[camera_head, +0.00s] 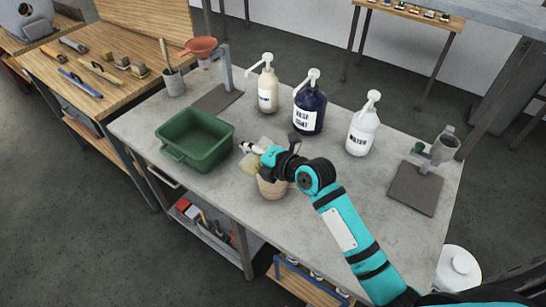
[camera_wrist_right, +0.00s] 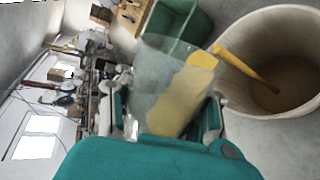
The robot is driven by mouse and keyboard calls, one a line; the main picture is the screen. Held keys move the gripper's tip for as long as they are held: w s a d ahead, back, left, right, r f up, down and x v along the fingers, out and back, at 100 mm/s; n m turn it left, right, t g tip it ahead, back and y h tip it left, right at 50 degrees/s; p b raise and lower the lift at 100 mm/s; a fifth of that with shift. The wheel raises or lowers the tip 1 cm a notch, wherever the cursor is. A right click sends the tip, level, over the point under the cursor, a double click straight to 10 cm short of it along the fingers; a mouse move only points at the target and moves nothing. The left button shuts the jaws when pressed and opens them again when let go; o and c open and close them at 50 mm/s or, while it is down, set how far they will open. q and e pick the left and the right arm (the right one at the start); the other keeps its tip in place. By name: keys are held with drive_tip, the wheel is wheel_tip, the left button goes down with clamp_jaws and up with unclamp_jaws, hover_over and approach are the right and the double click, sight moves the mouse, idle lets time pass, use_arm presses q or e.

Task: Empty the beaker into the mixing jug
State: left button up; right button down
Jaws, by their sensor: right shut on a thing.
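My right gripper (camera_head: 258,153) is shut on a clear beaker (camera_head: 249,163), held tilted above the table. The beaker also shows in the right wrist view (camera_wrist_right: 152,72), between my fingers, with yellow liquid (camera_wrist_right: 190,92) lying along one side. A yellow stream (camera_wrist_right: 240,64) runs from its lip into the mixing jug (camera_wrist_right: 225,82). The jug is a wide beige vessel with brownish-yellow content at its bottom. In the head view the jug (camera_head: 272,190) stands upright on the grey table, partly hidden by my gripper and wrist. My left gripper is not in view.
A green tub (camera_head: 168,151) stands left of the jug. Pump bottles in beige (camera_head: 267,92), dark blue (camera_head: 309,115) and white (camera_head: 361,138) stand behind. A stand with a grey cup (camera_head: 442,150) is at the right. The table's front right is mostly clear.

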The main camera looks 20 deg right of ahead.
drive_tip(key=shift+s+d+r, duration=0.1)
drive_tip(key=shift+s+r, duration=0.05)
drive_tip(key=shift+w, duration=0.3)
drive_tip(key=shift+s+r, duration=0.1)
drive_tip(key=shift+s+m, duration=0.1)
drive_tip(key=shift+m, duration=0.2)
drive_tip(key=shift+w+y, duration=0.2)
drive_tip(key=shift+y, duration=0.1)
drive_tip(key=shift+s+r, duration=0.1)
